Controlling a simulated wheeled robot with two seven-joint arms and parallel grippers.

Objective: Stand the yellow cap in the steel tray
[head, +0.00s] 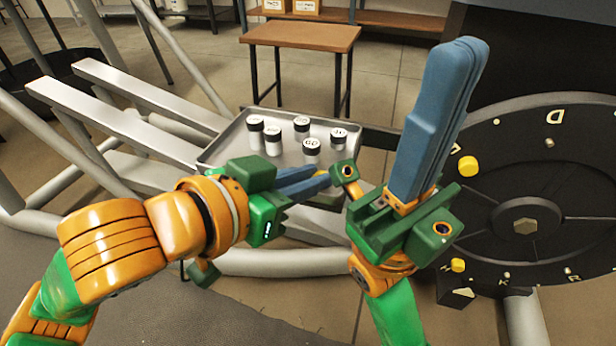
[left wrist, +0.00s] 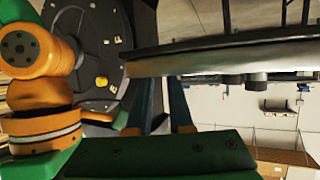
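The steel tray (head: 212,152) is in the middle of the head view, and its edge crosses the left wrist view (left wrist: 200,64). My left gripper (head: 318,178) is over the tray's near right part. Its blue fingers are slightly apart with a small patch of yellow between their tips, which looks like the yellow cap (head: 320,175); most of it is hidden. In the left wrist view the fingertips are hidden behind the tray edge. I cannot tell whether the cap touches the tray. My right gripper (head: 462,48) points up, its blue fingers together, with nothing visible between them.
Several white jars with black bands, one a jar (head: 311,150), stand in the tray. A large black dial (head: 545,190) at right carries yellow knobs (head: 467,166). Pale frame bars (head: 130,130) lie left of the tray. A wooden table (head: 303,37) stands behind it.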

